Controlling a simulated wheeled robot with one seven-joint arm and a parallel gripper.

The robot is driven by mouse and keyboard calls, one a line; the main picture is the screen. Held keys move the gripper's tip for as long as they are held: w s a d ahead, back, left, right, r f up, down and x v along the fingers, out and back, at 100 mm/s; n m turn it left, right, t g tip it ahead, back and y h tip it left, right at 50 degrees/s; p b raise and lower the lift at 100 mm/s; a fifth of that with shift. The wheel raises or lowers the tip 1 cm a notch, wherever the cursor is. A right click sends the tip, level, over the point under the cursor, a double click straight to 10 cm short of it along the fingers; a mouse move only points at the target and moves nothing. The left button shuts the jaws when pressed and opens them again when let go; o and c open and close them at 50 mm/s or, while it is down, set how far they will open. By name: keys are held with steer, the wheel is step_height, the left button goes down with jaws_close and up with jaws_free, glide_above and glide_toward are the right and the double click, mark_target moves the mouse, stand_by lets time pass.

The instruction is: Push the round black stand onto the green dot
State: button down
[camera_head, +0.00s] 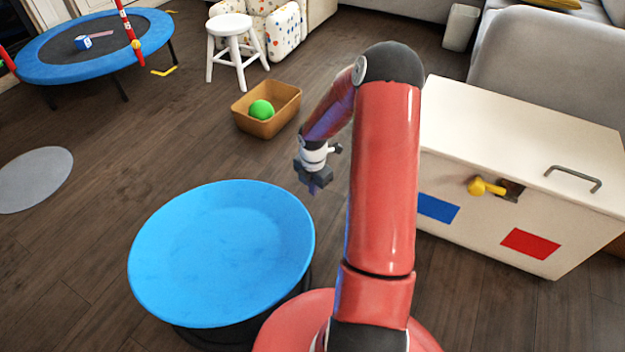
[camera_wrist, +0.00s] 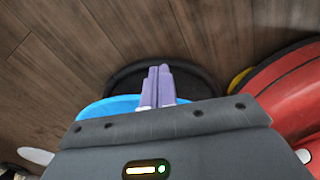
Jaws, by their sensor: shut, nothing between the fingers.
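The round black stand (camera_head: 203,338) is mostly hidden under a wide blue disc (camera_head: 225,250) in the head view; only its dark lower edge shows. In the wrist view a curved black rim (camera_wrist: 205,80) of the stand shows beyond the fingers, with part of the blue disc (camera_wrist: 105,107) nearer. My gripper (camera_head: 314,190) is shut and empty, beyond and right of the disc's far right edge. In the wrist view its fingers (camera_wrist: 160,70) lie together across the view of the black rim; I cannot tell whether they touch it. No green dot is visible on the floor.
A tan box (camera_head: 268,120) holding a green ball (camera_head: 261,110) stands beyond my gripper. A white chest (camera_head: 500,200) is at the right. A grey disc (camera_head: 36,178) lies at the left. A yellow edge (camera_wrist: 238,78) shows beside my red base. Floor left of the tan box is clear.

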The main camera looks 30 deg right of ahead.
mark_target(293, 209)
steer(key=shift+s+a+f+b, duration=0.2)
steer(key=shift+a+f, duration=0.1)
steer(key=shift+a, duration=0.35)
steer(key=shift+s+a+f+b, duration=0.15)
steer(key=shift+s+a+f, duration=0.15)
steer(key=shift+a, duration=0.3)
steer(key=shift+s+a+f+b, duration=0.15)
steer(key=shift+a+f, duration=0.15)
steer(key=shift+a, duration=0.35)
steer(key=shift+s+a+p, duration=0.15)
steer(key=shift+s+a, duration=0.1)
steer(key=shift+a, duration=0.5)
steer(key=shift+s+a+p, duration=0.15)
steer(key=shift+s+a, duration=0.1)
steer(key=shift+a, duration=0.5)
steer(key=shift+s+a+p, duration=0.15)
steer(key=shift+s+a, duration=0.1)
steer(key=shift+a, duration=0.5)
